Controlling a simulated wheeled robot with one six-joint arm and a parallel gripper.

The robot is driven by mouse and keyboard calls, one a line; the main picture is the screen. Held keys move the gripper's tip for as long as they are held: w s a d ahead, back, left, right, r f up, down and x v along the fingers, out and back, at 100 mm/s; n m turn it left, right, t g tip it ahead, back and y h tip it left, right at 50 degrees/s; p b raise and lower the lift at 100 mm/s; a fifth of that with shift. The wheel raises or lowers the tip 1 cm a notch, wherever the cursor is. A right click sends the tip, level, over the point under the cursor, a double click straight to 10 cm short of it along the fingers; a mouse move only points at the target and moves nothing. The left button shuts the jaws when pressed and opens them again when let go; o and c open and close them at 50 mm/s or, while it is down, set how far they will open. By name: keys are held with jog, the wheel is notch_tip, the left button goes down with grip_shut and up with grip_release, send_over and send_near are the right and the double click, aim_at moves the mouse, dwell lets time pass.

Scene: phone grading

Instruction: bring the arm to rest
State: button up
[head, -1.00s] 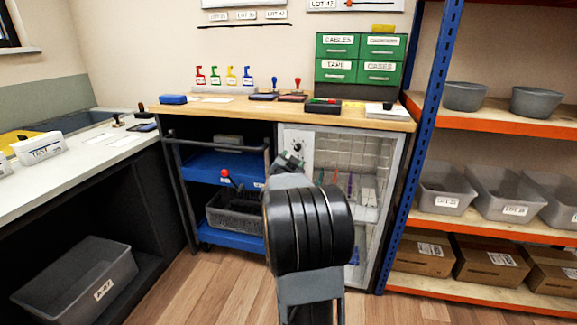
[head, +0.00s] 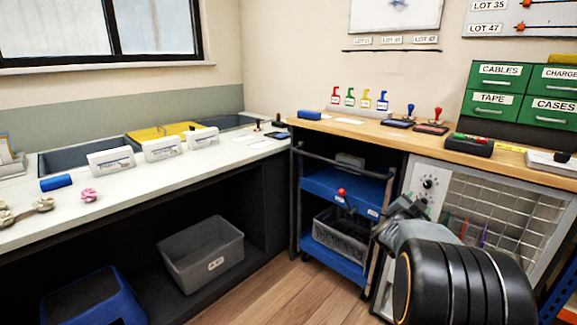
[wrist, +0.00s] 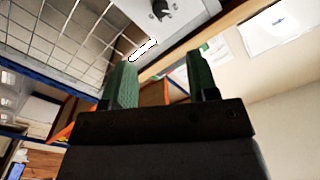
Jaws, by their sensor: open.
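My gripper (wrist: 160,82) shows in the wrist view with its two green-padded fingers apart and nothing between them. Beyond the fingers are a wire grid (wrist: 70,35) and a pale panel with a dark knob (wrist: 160,10). In the head view my arm rises at the lower right, in front of the grey cabinet with the mesh front (head: 510,215).
A wooden bench (head: 390,131) with stamps and green drawers (head: 497,105) stands behind my arm. A blue cart (head: 345,190) is left of the arm. A white counter (head: 215,160) runs along the left, with a grey bin (head: 200,255) below. Some wood floor (head: 270,295) is clear.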

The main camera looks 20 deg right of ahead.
jog(key=a+r+n+t+y+p, duration=0.1)
jog(key=a+r+n+y+p, duration=0.5)
jog(key=a+p, duration=0.4)
jog(key=a+r+n+t+y+p, duration=0.1)
jog(key=a+r+n+y+p, duration=0.45)
jog(key=a, duration=0.75)
jog(key=s+a+r+n+g+y+p, duration=0.2)
jog(key=s+a+r+n+g+p, duration=0.1)
jog(key=s+p, duration=0.5)
jog(key=s+a+r+n+g+y+p, duration=0.2)
jog(key=s+a+r+g+p, duration=0.3)
jog(key=s+a+r+p, duration=0.3)
jog(key=shift+s+a+n+p, duration=0.15)
jog(key=shift+a+n+p, duration=0.4)
jog(key=shift+p, duration=0.4)
jog(key=shift+s, duration=0.25)
jog(key=shift+c, duration=0.3)
